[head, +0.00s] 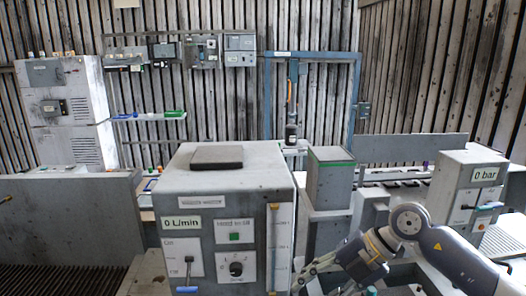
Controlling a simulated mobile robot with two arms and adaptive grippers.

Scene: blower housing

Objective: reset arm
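My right arm (425,240) comes in from the lower right and bends down to the left. Its gripper (306,276) is low in the head view, just right of the grey control cabinet (200,215). The fingers are small and seen side-on, so I cannot tell whether they are open or shut. I cannot make out anything held. My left arm and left gripper are not in view.
The cabinet carries a dark pad (217,157) and a "0 L/min" display (181,222). A green-rimmed grey box (330,180) stands behind my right gripper. A "0 bar" unit (470,190) stands at right. A low grey wall (70,218) runs along the left.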

